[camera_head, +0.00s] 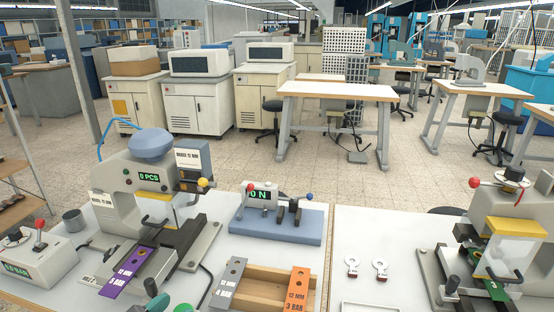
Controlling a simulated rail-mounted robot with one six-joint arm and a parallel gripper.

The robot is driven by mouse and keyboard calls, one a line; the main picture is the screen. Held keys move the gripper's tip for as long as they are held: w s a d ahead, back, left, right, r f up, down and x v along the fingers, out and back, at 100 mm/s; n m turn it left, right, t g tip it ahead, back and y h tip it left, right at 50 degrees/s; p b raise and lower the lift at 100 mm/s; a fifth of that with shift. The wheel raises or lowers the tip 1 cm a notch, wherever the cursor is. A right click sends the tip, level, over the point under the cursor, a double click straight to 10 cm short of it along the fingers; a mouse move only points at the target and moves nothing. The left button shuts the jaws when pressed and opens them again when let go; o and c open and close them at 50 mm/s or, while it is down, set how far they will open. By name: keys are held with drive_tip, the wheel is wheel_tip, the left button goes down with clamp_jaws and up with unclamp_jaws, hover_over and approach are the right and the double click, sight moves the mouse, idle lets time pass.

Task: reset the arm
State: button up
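My gripper does not show in the head camera view, and I see no part of my arm that I am sure of. A grey stamping press (133,178) with a blue dome and a display reading "0 PCS" stands on the left bench. A purple strip (128,271) lies sloping at its base. A blue-grey fixture (278,224) with a display reading "0 N" stands to its right.
A wooden tray (262,285) holds a grey strip (228,283) and an orange strip (297,290). A control box (38,262) reading "5.5 BAR" stands at left. Dark-and-green handles (153,293) show at the bottom edge.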

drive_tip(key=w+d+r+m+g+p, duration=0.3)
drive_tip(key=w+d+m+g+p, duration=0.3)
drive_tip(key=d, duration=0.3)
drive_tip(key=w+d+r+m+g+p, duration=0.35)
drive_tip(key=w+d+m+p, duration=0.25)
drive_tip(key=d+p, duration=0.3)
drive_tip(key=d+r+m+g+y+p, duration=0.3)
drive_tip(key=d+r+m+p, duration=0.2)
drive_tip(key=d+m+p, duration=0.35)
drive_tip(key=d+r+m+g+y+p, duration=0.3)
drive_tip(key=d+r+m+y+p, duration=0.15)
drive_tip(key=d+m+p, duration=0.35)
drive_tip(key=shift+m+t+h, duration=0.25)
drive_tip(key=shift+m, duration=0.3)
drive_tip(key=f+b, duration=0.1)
drive_tip(key=b, duration=0.1)
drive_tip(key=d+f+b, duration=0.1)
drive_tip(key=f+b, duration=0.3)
drive_tip(key=b, duration=0.1)
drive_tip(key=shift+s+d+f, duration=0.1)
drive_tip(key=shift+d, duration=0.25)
